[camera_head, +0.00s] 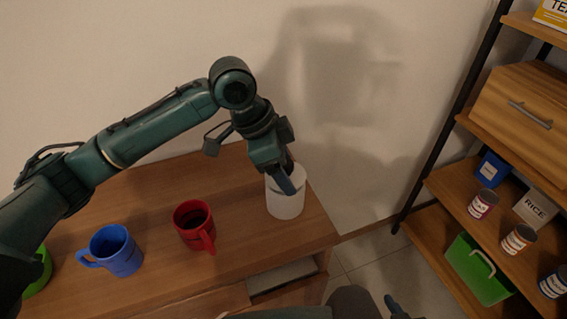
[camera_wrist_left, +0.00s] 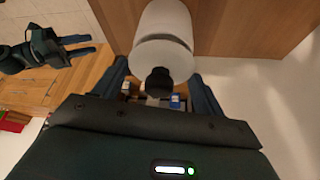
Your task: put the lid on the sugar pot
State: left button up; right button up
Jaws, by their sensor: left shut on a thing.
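The white sugar pot (camera_head: 285,206) stands upright near the right end of the wooden cabinet top; its side shows in the left wrist view (camera_wrist_left: 165,18). My left gripper (camera_head: 289,182) points down over it. In the left wrist view the white lid (camera_wrist_left: 165,55) with its black knob (camera_wrist_left: 158,82) is between the fingers of my left gripper (camera_wrist_left: 160,88), which is shut on it. The lid is at the pot's mouth, with a dark curved line between them; I cannot tell whether it is fully seated. My right gripper (camera_wrist_left: 78,44) is empty, its blue fingers slightly apart.
A red mug (camera_head: 194,226) and a blue mug (camera_head: 117,252) stand left of the pot, with a green item (camera_head: 39,274) further left. The cabinet top's right edge (camera_head: 322,222) is close to the pot. A shelf with cans and a green box (camera_head: 478,272) stands right.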

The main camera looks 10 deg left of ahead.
pick_arm(q)
jog(key=shift+p, duration=0.95)
pick_arm(e)
jog(key=shift+s+r, duration=0.1)
jog(key=shift+r, duration=0.8)
pick_arm(q)
jog(key=shift+f+p, duration=0.5)
pick_arm(e)
jog(key=shift+r, duration=0.55)
pick_arm(q)
jog(key=o, duration=1)
jog(key=shift+o, duration=0.2)
jog(key=shift+a+r, duration=0.1)
jog(key=shift+r, duration=0.2)
jog(key=v, duration=1.2)
jog(key=shift+a+r, duration=0.15)
jog(key=shift+r, duration=0.1)
pick_arm(e)
jog(key=f, duration=0.1)
jog(key=d+f, duration=0.1)
jog(key=shift+s+f+g+h, duration=0.15)
jog(key=shift+f+g+h, duration=0.15)
jog(key=shift+f+h, duration=0.1)
pick_arm(q)
jog(key=shift+s, duration=0.15)
